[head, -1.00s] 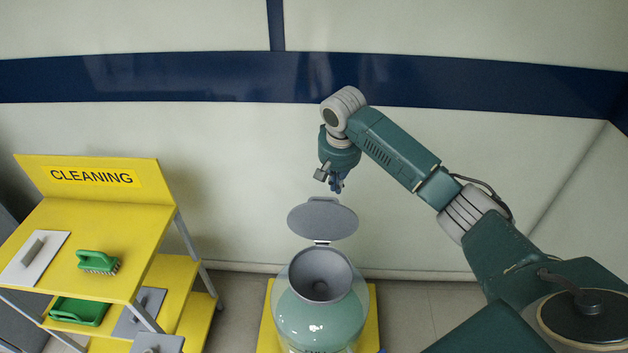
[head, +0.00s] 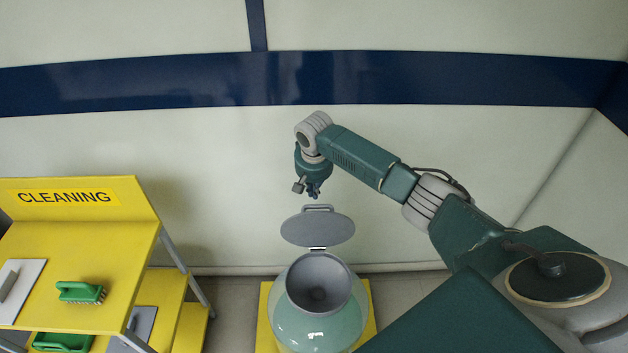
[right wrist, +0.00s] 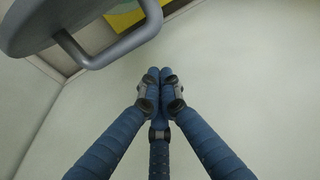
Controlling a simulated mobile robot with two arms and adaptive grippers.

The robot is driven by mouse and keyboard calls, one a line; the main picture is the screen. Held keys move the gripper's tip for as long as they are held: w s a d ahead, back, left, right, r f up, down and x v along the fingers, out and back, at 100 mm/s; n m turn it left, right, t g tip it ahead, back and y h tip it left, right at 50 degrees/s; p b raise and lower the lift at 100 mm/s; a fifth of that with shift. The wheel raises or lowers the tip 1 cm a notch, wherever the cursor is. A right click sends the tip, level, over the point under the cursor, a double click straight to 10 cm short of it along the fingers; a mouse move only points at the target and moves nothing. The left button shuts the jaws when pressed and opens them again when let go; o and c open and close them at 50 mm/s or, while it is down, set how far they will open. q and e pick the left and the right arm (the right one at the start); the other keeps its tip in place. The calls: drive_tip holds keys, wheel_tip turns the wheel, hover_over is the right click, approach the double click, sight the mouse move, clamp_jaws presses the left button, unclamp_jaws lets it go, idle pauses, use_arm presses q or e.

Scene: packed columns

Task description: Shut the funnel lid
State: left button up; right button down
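The grey funnel (head: 318,285) sits in the top of a pale green glass vessel (head: 318,328). Its round grey lid (head: 317,229) stands open, raised upright at the funnel's far side, with a handle (head: 318,207) at its top edge. In the right wrist view the lid (right wrist: 30,22) and its handle (right wrist: 108,48) show at the upper left. My right gripper (head: 313,194) hangs just above and behind the lid, apart from it. In the right wrist view its blue fingers (right wrist: 159,77) meet at the tips with nothing between them. My left gripper is not in view.
The vessel stands on a yellow base (head: 365,325) near the wall. A yellow cleaning cart (head: 95,245) with a green brush (head: 80,291) and grey-handled tools stands at the left. Floor is clear between cart and vessel.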

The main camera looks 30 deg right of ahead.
sight(318, 223)
use_arm(q)
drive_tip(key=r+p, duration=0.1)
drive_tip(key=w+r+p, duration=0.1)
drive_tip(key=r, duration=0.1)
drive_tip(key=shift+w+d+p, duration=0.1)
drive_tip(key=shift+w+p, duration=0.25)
drive_tip(key=shift+p, duration=0.05)
use_arm(e)
drive_tip(key=s+a, duration=0.1)
drive_tip(key=s+r, duration=0.1)
drive_tip(key=s, duration=0.1)
drive_tip(key=shift+a+r, duration=0.1)
drive_tip(key=shift+a, duration=0.3)
